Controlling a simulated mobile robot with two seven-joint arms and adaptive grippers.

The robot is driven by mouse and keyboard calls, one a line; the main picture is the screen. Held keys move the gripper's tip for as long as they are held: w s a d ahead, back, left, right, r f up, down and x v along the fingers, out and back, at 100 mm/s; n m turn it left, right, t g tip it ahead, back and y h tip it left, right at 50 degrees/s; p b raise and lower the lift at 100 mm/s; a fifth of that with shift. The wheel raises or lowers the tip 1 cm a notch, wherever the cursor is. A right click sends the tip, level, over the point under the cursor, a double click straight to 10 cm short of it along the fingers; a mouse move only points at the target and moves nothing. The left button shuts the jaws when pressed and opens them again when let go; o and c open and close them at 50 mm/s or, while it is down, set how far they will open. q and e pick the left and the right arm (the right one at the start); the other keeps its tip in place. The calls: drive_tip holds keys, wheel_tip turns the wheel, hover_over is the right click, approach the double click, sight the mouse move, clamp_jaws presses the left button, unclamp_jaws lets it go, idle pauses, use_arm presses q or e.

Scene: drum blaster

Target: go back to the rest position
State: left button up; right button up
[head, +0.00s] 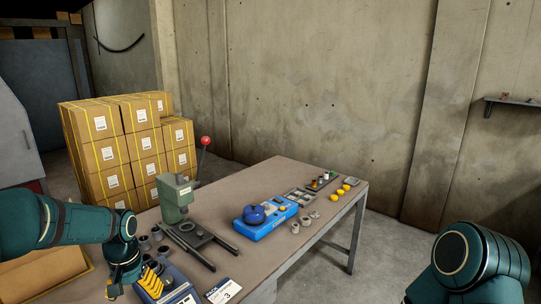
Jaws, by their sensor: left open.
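My left arm reaches in from the left over the near left end of the brown table (280,178). Its left gripper (118,284) points down beside a blue holder with several yellow pieces (152,280). It is open, with nothing seen between its fingers, which are small and partly cut by the lower edge. My right arm shows only as a teal link at the lower right, clear of the table. My right gripper is outside the picture.
A green press (174,200) with a red-knobbed lever stands behind the left gripper. Stacked cartons (110,150) stand behind the table. The floor right of the table looks clear.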

use_arm(q)
drive_tip(key=s+d+f+h, duration=0.2)
drive_tip(key=s+d+f, duration=0.1)
drive_tip(key=d+f, duration=0.95)
drive_tip(key=s+d+f+h, duration=0.1)
drive_tip(key=s+d+f, duration=0.3)
drive_tip(key=s, duration=0.3)
drive_tip(key=s+d+f+t, duration=0.1)
drive_tip(key=s+d+f, duration=0.4)
drive_tip(key=s+f, duration=0.2)
drive_tip(key=shift+s+d+f+n+t+h, duration=0.3)
drive_tip(key=shift+s+h, duration=0.05)
drive_tip(key=shift+h, duration=0.05)
